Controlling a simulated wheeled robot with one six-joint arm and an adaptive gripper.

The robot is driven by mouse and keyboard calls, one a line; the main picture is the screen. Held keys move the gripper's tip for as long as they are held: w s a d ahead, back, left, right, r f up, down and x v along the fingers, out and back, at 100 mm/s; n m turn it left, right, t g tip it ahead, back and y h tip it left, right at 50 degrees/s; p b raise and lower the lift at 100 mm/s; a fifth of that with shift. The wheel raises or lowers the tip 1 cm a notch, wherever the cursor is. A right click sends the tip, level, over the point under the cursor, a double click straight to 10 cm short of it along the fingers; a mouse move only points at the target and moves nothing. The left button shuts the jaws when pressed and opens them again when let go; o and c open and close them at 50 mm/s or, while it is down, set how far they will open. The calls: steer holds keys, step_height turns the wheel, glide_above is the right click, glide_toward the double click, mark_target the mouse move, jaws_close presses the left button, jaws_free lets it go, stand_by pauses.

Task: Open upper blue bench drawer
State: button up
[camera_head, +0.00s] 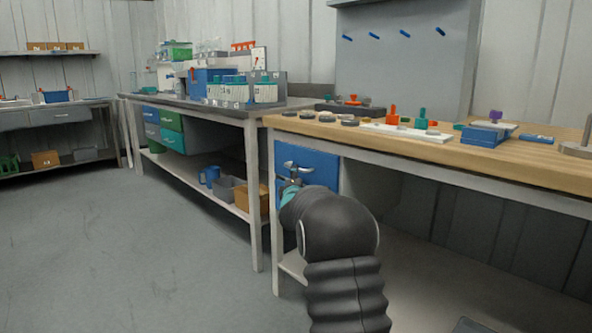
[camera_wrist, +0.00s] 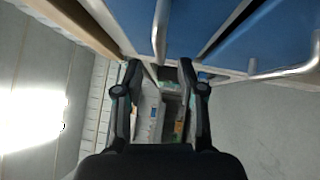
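The upper blue drawer (camera_head: 318,162) is under the wooden bench top and looks shut in the head view. Its metal handle (camera_head: 297,167) is on the front. My gripper (camera_head: 290,181) is at the drawer front, just below the handle, partly hidden by my arm. In the wrist view, my gripper (camera_wrist: 159,66) is open, with its two dark fingers apart. The handle (camera_wrist: 160,32) of the blue drawer nearer the bench top (camera_wrist: 190,15) reaches down between the fingertips in the picture. I cannot tell whether they touch it. A second blue drawer front (camera_wrist: 265,38) has its own handle (camera_wrist: 285,72).
The wooden bench top (camera_head: 480,155) carries several small parts and a blue box (camera_head: 485,136). A bench leg (camera_head: 276,225) stands left of the drawer. A second bench (camera_head: 200,104) with green drawers stands further back. The floor (camera_head: 120,240) at left is clear.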

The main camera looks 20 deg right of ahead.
steer(key=shift+x, duration=3)
jaws_close()
